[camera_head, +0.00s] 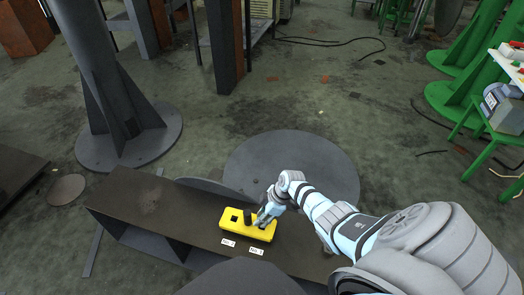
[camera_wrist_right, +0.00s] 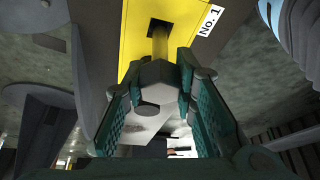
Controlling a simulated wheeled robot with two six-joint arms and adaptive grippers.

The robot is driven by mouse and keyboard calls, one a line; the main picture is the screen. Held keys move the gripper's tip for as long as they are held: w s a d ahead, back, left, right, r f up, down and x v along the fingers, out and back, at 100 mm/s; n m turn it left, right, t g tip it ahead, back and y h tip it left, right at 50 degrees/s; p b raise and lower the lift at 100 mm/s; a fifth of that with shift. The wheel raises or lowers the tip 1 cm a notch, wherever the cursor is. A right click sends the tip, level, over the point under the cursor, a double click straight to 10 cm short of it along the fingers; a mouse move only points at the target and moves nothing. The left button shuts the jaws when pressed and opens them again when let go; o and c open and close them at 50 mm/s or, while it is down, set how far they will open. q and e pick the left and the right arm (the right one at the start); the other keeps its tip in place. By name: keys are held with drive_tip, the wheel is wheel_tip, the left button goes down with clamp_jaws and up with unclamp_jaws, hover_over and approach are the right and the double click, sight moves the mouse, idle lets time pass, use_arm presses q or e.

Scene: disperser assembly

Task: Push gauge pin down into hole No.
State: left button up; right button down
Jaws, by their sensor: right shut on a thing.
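A yellow gauge block (camera_head: 232,227) lies on the dark bench, with a square dark hole (camera_head: 234,214) and a dark upright piece (camera_head: 248,214) on top. My right gripper (camera_head: 263,219) is over the block's right part. In the right wrist view its two green-padded fingers (camera_wrist_right: 157,82) are shut on the grey hexagonal head of the gauge pin (camera_wrist_right: 157,76). The pin's yellowish shaft points at a dark square hole in the yellow block (camera_wrist_right: 185,18), beside a "No. 1" label (camera_wrist_right: 209,20). I cannot tell how deep the tip sits. My left gripper is out of view.
The dark bench top (camera_head: 150,200) is bare to the left of the block. Two small white labels (camera_head: 228,243) lie along the block's front edge. A round grey plate (camera_head: 300,160) lies behind the bench. A thick grey column stands at upper left.

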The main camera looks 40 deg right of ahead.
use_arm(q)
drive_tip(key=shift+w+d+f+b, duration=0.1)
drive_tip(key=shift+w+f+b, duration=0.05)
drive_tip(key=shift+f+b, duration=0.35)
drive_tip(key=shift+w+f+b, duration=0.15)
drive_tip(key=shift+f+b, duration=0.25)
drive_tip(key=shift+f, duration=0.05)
use_arm(e)
drive_tip(key=shift+f, duration=1.1)
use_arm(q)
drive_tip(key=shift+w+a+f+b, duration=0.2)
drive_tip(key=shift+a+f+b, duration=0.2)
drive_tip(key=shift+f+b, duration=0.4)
use_arm(e)
drive_tip(key=shift+f, duration=0.95)
drive_tip(key=c, duration=1.2)
unclamp_jaws()
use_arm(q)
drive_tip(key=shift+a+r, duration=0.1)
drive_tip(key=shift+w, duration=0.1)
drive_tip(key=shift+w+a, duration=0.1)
use_arm(e)
drive_tip(key=shift+r, duration=0.1)
drive_tip(key=shift+d+r, duration=0.2)
drive_tip(key=shift+r, duration=0.1)
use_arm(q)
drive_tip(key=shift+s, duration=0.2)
use_arm(e)
drive_tip(key=v, duration=1.1)
drive_tip(key=shift+s+a+r, duration=0.15)
